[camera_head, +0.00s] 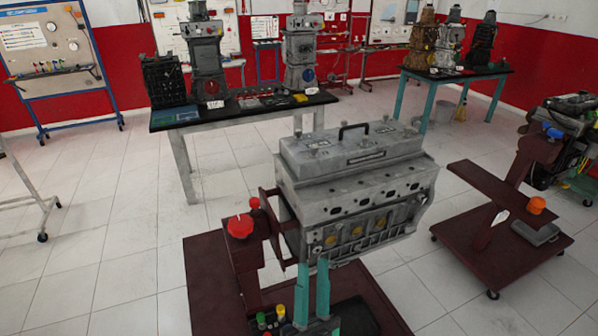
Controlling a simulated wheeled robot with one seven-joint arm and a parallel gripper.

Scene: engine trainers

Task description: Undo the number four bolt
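The grey engine block (365,205) sits on a dark red stand in the middle, with its cover (350,155) on top. The cover has a black handle (352,127) and small bolt-like knobs, one near the left end (317,144). Their numbers are too small to read, so I cannot tell which is number four. My gripper (312,264) is low in the picture, in front of the engine's lower left front. Its two teal fingers point up with a narrow gap between them and nothing visible inside. It is well below the cover.
The dark red stand (215,275) has a red knob (240,226) left of the engine. A second red stand (500,235) is on the right. Tables with other engines stand behind (180,125) (455,73).

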